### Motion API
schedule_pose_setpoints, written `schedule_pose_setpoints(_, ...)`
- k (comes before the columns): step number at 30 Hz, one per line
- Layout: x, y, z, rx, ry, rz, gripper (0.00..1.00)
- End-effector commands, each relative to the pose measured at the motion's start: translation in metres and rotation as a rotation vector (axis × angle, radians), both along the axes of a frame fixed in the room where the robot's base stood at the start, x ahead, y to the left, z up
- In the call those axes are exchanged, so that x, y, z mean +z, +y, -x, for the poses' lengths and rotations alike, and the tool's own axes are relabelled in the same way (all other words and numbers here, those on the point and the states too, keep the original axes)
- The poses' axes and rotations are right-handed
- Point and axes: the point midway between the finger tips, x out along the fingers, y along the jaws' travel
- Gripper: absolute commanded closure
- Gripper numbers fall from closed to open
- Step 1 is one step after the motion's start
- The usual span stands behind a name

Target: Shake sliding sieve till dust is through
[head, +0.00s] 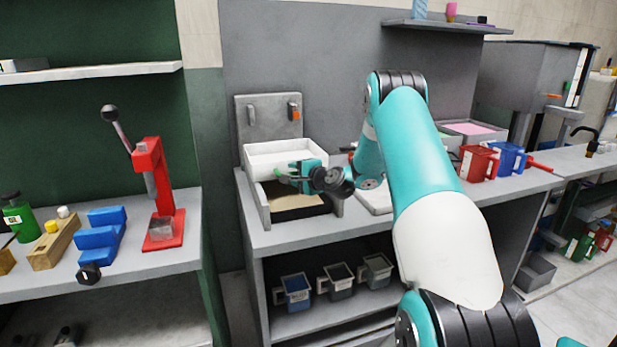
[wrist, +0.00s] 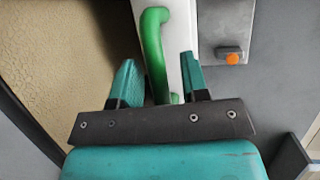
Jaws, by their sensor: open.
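The white sliding sieve (head: 287,153) sits on a grey frame (head: 264,212) on the middle bench, towards its back. Its green handle (head: 284,179) is on the front side; the handle also shows in the wrist view (wrist: 153,45). Tan material, which looks like dust, lies in the frame below (head: 292,202) and fills the left of the wrist view (wrist: 60,60). My gripper (head: 296,176) is at the handle. In the wrist view its fingers (wrist: 157,72) are apart, one on each side of the handle's end. The sieve's inside floor is mostly hidden.
A grey panel with an orange button (head: 294,113) stands behind the sieve. A red lever press (head: 160,205) and blue block (head: 101,238) are on the left bench. Red (head: 478,163) and blue (head: 508,159) jugs stand right of my arm. Several bins are on the shelf below.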

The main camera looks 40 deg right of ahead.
Motion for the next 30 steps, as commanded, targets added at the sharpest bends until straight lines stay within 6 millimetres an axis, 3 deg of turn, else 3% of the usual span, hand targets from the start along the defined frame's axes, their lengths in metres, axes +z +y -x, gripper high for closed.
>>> schedule_pose_setpoints(5, 0.003, 0.001, 0.029, -0.004, 0.0, -0.002, 0.59)
schedule_pose_setpoints(18, 0.022, 0.008, 0.135, -0.007, 0.0, -0.001, 0.59)
schedule_pose_setpoints(24, 0.028, 0.01, 0.16, -0.005, -0.002, 0.0, 0.59)
schedule_pose_setpoints(30, 0.03, 0.011, 0.167, -0.002, -0.001, 0.0, 0.59)
